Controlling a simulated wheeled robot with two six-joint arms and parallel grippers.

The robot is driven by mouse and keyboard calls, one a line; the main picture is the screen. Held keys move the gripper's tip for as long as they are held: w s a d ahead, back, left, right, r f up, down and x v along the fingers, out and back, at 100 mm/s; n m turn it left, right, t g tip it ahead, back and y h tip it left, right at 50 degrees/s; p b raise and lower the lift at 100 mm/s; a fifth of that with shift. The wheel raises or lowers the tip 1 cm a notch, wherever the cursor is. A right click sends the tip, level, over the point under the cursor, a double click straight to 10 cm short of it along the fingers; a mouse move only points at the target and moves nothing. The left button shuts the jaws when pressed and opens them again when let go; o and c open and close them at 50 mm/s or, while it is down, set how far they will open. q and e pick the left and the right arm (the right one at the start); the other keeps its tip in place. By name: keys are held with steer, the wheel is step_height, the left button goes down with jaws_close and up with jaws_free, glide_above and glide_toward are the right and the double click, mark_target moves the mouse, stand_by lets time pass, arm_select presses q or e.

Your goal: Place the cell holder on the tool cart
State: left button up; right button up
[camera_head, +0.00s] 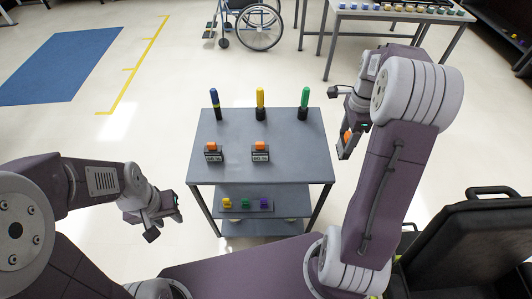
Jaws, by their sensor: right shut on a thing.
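The tool cart (236,178) stands in front of me with a grey top. Two dark blocks with orange tops, a left one (213,153) and a right one (260,152), stand on its near half. My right gripper (347,125) is to the right of the cart top, off its edge. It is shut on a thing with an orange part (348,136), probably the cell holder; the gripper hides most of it. My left gripper (166,224) is empty, with its fingers apart, to the left of the cart and clear of it.
Blue, yellow and green upright tools (260,100) line the cart's back edge. Small coloured pieces (245,204) sit on the lower shelf. The cart top's right front is bare.

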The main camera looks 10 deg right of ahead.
steer(key=shift+w+a+f, duration=1.35)
steer(key=shift+f, duration=0.45)
steer(key=shift+w+a+f, duration=1.35)
steer(key=shift+a+f, duration=0.05)
steer(key=shift+f, duration=0.45)
steer(key=shift+w+a+f, duration=1.35)
steer(key=shift+f, duration=0.45)
steer(key=shift+s+f, duration=0.1)
steer(key=o, duration=1.7)
